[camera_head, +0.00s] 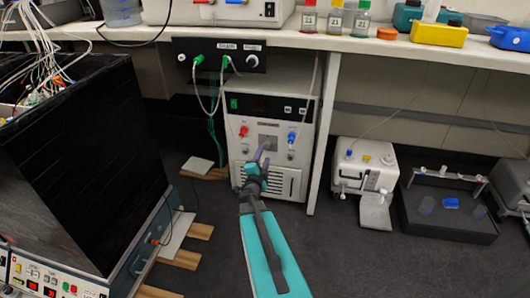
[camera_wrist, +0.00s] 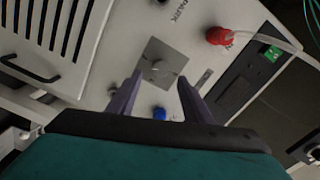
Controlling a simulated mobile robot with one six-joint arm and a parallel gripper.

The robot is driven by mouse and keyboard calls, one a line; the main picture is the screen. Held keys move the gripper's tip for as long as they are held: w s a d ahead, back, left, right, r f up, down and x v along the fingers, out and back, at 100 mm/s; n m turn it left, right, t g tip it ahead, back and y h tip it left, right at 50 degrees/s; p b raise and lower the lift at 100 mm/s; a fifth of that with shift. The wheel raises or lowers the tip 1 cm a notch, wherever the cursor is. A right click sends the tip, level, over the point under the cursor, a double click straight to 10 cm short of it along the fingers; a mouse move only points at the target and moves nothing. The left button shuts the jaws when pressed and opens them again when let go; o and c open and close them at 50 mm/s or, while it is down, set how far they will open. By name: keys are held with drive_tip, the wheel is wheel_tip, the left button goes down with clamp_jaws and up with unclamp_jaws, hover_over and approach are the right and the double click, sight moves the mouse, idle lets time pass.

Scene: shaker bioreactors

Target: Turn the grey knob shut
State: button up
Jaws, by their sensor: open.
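The grey knob (camera_wrist: 156,69) sits on a square grey plate (camera_wrist: 168,56) on the front panel of a white floor-standing unit (camera_head: 311,168). In the head view the plate (camera_head: 268,140) shows just above my gripper, and the knob is too small to make out clearly. My gripper (camera_wrist: 160,78) is open, with its two purple fingers pointing at the panel. In the wrist view the knob appears between the fingertips, with nothing held. In the head view my gripper (camera_head: 262,155) is in front of the panel. I cannot tell whether the fingertips touch it.
A red connector (camera_wrist: 218,36) and a blue connector (camera_wrist: 159,113) stick out near the plate. A green switch (camera_head: 234,104) is higher on the panel. The bench (camera_head: 400,50) overhangs. A black box (camera_head: 80,165) stands left, and white equipment (camera_head: 365,165) sits right on the floor.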

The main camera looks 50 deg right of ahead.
sight(267, 146)
drive_tip(key=shift+b+x, duration=0.65)
drive_tip(key=shift+x, duration=2.15)
